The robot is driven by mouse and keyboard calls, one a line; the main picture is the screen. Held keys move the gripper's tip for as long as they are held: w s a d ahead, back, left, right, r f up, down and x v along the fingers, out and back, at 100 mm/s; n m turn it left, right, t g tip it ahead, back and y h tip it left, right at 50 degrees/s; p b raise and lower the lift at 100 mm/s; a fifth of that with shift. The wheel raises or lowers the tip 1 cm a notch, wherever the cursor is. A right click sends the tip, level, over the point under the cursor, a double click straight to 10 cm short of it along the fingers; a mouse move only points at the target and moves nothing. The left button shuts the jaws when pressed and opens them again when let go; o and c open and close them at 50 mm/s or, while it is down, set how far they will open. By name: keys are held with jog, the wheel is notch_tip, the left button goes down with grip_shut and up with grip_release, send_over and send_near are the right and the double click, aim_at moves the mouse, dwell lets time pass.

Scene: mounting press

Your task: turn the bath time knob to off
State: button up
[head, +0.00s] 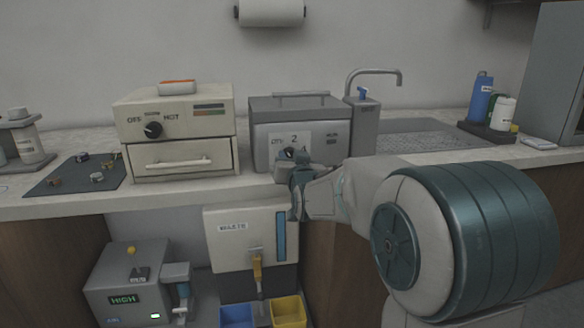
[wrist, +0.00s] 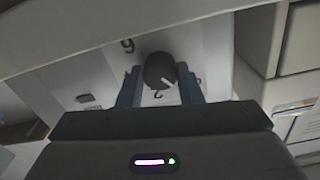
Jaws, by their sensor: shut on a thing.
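The bath time knob is a small dark round knob (wrist: 160,70) with a pale pointer line, on the pale front panel of a grey bath unit (head: 345,148). Some numerals show around the knob in the wrist view, which is turned. My gripper (head: 292,160) is at the unit's front. In the wrist view its two blue-grey fingers (wrist: 160,88) stand on either side of the knob, shut on it. In the head view the gripper hides most of the knob. I cannot read the full dial or make out an off mark.
A cream oven box (head: 185,118) with its own black knob (head: 153,130) stands left of the unit. A tap (head: 375,75) and sink area lie to the right. Below the counter are a white waste box (head: 235,250) and a grey machine (head: 130,285).

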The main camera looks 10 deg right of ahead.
jog(key=shift+f+n+b, duration=0.15)
jog(key=shift+n+b, duration=0.15)
jog(key=shift+n, duration=0.2)
jog(key=o, duration=1)
jog(key=shift+c, duration=0.2)
jog(key=shift+s, duration=0.15)
jog(key=s+p, duration=0.1)
jog(key=s, duration=1.2)
jog(key=shift+s+p, duration=0.3)
jog(key=shift+p, duration=0.05)
